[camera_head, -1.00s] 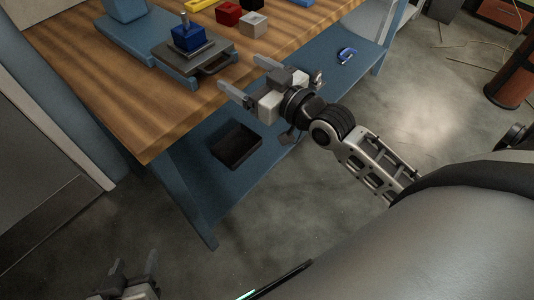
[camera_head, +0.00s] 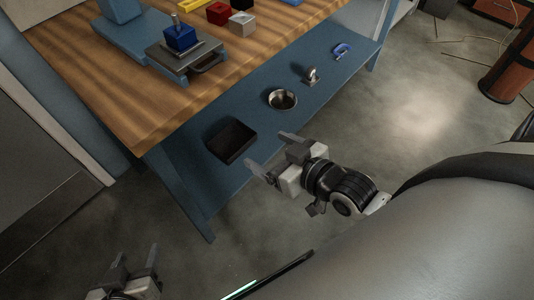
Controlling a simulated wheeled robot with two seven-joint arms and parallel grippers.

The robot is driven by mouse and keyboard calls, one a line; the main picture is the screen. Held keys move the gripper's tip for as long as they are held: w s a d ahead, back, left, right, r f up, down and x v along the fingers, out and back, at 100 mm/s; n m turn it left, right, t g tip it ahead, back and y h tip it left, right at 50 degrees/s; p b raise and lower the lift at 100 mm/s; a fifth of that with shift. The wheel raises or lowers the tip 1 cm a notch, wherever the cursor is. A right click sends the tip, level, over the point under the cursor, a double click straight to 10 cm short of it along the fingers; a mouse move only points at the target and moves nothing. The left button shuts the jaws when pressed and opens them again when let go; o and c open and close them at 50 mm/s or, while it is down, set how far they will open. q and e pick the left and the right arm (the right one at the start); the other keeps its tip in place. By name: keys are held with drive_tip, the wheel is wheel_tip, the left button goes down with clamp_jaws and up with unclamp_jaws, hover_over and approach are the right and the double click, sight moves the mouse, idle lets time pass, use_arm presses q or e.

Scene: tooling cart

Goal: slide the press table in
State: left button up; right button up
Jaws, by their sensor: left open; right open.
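The press (camera_head: 121,33) is blue and stands on the wooden cart top at the upper left. Its dark press table (camera_head: 178,58) sticks out toward the front edge, with a handle (camera_head: 206,64) on its near right side. A blue block with a metal pin (camera_head: 180,38) sits on the table plate. My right gripper (camera_head: 266,152) is open and empty, in front of the cart, below the top and well apart from the press table. My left gripper (camera_head: 137,264) is open and empty at the bottom left, over the floor.
Red (camera_head: 218,13), grey (camera_head: 242,22) and yellow (camera_head: 187,5) pieces lie on the cart top (camera_head: 110,100). The blue lower shelf (camera_head: 300,112) holds a black tray (camera_head: 231,141), a metal bowl (camera_head: 282,99), a small metal part (camera_head: 312,74) and a blue clamp (camera_head: 342,51).

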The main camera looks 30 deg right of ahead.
drive_tip(key=s+a+f+g+p, duration=0.2)
drive_tip(key=s+a+f+g, duration=0.1)
drive_tip(key=s+a+f, duration=0.1)
wheel_tip(320, 180, down, 2)
drive_tip(key=shift+s+a+f+h, duration=0.25)
drive_tip(key=shift+s+h, duration=0.15)
drive_tip(key=shift+s, duration=0.25)
